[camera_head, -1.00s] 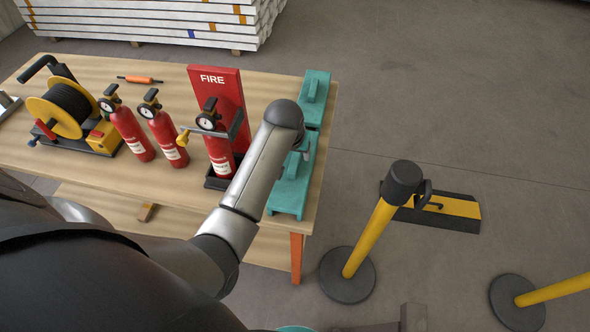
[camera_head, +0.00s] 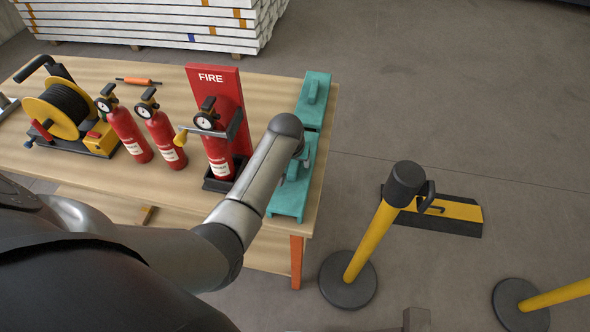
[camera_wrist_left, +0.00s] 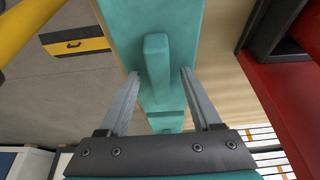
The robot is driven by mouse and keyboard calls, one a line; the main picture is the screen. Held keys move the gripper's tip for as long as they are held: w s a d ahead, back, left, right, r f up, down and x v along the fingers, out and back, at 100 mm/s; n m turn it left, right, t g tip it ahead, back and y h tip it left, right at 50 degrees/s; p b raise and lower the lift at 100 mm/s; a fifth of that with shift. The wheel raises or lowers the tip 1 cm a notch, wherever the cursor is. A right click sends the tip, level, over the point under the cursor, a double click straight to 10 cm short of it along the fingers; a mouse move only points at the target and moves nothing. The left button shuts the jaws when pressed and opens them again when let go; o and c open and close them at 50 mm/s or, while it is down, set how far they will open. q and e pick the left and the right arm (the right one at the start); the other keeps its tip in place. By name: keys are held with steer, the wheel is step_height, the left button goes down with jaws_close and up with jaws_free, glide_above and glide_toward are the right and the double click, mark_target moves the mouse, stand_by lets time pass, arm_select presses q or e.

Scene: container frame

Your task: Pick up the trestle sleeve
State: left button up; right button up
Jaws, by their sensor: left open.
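Two teal pieces lie along the table's right edge in the head view, the near one (camera_head: 287,200) under my left wrist and a far one (camera_head: 313,100) with a raised grip. I cannot tell which is named the trestle sleeve. My left gripper (camera_wrist_left: 159,74) is open. In the left wrist view its fingers stand on either side of the upright teal grip (camera_wrist_left: 157,62), with gaps visible, above a flat teal base (camera_wrist_left: 187,22). In the head view my left arm hides part of the near piece and most of the gripper. My right gripper is not in view.
A red FIRE stand (camera_head: 232,85) with an extinguisher (camera_head: 217,150) is close left of my wrist. More extinguishers and a hose reel (camera_head: 62,108) stand farther left. A yellow post (camera_head: 372,240) stands on the floor right of the wooden table (camera_head: 180,85).

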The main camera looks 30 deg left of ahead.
arm_select(q)
steer(key=shift+f, duration=0.15)
jaws_close()
stand_by(0.6)
stand_by(0.9)
